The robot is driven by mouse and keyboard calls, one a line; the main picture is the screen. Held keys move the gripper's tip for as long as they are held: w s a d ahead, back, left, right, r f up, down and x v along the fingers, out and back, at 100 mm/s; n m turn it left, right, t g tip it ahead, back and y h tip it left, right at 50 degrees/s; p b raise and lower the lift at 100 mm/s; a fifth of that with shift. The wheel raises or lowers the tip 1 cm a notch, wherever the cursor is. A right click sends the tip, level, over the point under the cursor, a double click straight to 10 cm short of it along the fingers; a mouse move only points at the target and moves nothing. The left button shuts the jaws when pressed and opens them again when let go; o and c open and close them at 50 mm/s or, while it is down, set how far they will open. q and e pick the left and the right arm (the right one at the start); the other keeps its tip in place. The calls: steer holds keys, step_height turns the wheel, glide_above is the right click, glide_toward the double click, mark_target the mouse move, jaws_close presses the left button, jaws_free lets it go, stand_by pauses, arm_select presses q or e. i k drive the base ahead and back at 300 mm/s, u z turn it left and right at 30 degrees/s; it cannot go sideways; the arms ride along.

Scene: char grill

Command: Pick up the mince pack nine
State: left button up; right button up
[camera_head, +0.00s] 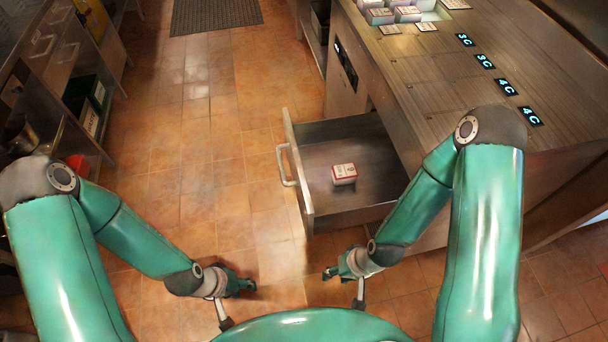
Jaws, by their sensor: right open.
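A small pack with a white label and red sides (344,173) lies alone in an open metal drawer (310,207). I cannot read its label, so I cannot tell whether it is mince pack nine. More small packs (381,16) stand in a tray at the back of the counter. My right gripper (333,272) is open and empty, in front of and below the drawer's near side. My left gripper (247,286) hangs over the floor left of it; its fingers are too small and dark to judge. Neither gripper touches a pack.
The drawer juts out left from the counter (440,70), with its handle (285,165) facing the aisle. Lit displays (506,87) sit on the counter top. Shelves with bins (88,100) line the left. The tiled floor between is clear, with a dark mat (215,14) far back.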

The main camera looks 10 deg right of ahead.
mark_target(347, 173)
steer(key=u, duration=0.4)
steer(key=i, duration=0.15)
steer(key=z, duration=0.85)
steer(key=k, duration=1.3)
steer(key=u, duration=0.5)
steer(key=i, duration=0.85)
steer(key=z, duration=0.4)
